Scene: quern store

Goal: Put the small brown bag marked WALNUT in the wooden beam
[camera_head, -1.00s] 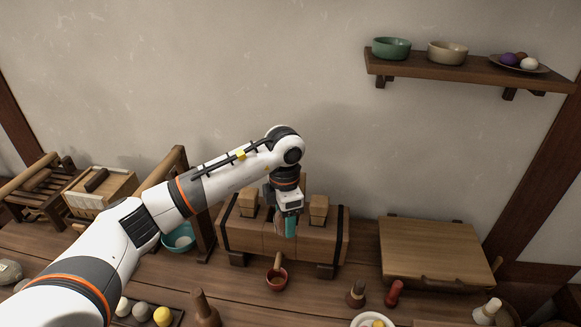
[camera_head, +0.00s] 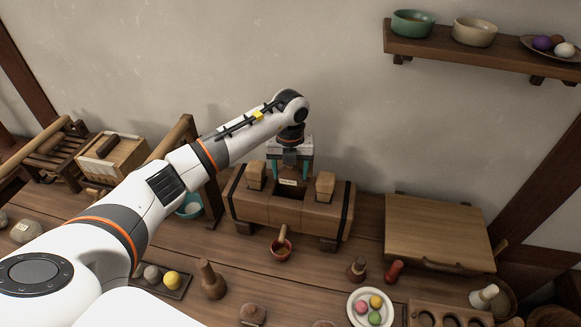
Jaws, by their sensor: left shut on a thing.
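My left gripper (camera_head: 292,172) is above the middle of the wooden beam (camera_head: 286,213), its two teal-tipped fingers pointing down. It is shut on the small brown bag (camera_head: 288,182), of which a pale label shows between the fingers; the lettering is too small to read. The bag is at or just over the dark square opening (camera_head: 290,189) in the beam's top; I cannot tell how far in it is. The beam is a heavy block with dark bands, and a wooden block (camera_head: 256,175) and another (camera_head: 325,185) stand up from it on either side of the opening. My right gripper is out of view.
A plate of coloured balls (camera_head: 370,309) and several stoppers stand in front. A wall shelf (camera_head: 480,52) is upper right.

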